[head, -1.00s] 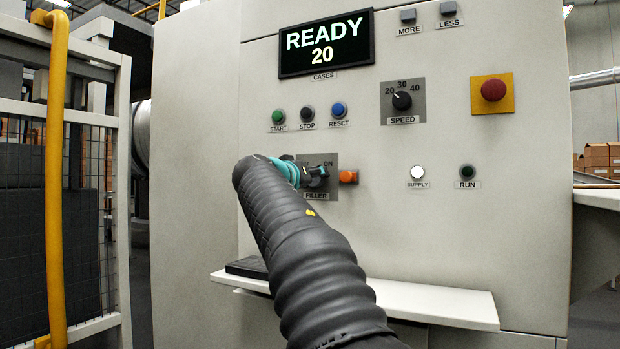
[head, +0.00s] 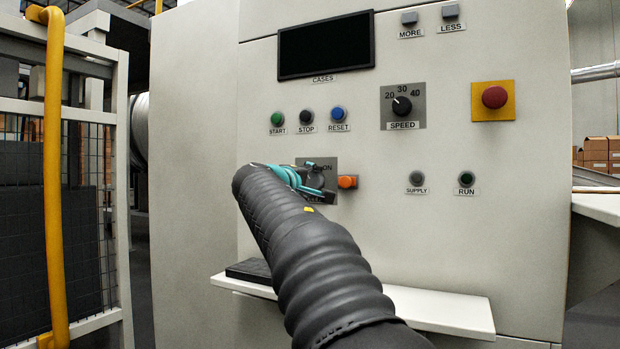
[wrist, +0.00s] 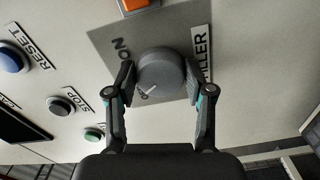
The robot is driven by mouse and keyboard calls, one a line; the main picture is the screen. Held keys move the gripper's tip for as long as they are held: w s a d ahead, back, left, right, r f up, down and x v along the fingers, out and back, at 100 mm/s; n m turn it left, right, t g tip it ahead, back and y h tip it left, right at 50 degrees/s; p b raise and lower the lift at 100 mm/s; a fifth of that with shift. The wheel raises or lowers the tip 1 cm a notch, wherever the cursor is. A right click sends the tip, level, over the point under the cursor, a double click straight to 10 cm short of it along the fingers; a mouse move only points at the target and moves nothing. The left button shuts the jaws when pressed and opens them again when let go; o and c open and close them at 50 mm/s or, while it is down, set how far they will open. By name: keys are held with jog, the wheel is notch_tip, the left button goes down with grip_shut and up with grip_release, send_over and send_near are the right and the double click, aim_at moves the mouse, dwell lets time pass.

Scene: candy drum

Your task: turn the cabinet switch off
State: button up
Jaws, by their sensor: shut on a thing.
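The cabinet switch is a round grey knob (wrist: 163,68) on a grey plate (wrist: 108,42) marked FILLER, with ON beside it. In the wrist view its white pointer line points to the lower left, away from ON, toward a mark partly hidden by the knob. My gripper (wrist: 158,75) is shut on the knob, one finger on each side. In the head view my gripper (head: 305,179) covers most of the knob and part of the plate. The display (head: 326,46) is dark and the SUPPLY lamp (head: 417,178) is unlit.
START, STOP and RESET buttons (head: 338,114) are above. A white shelf (head: 440,308) juts out below my arm. A yellow rail (head: 53,180) and mesh fence stand at the left.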

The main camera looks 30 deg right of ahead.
jog(key=shift+r+n+p, duration=0.15)
jog(key=shift+n+p, duration=0.3)
jog(key=shift+n, duration=0.75)
jog(key=shift+d, duration=0.1)
jog(key=o, duration=1.2)
jog(key=shift+c, duration=0.2)
jog(key=v, duration=1.2)
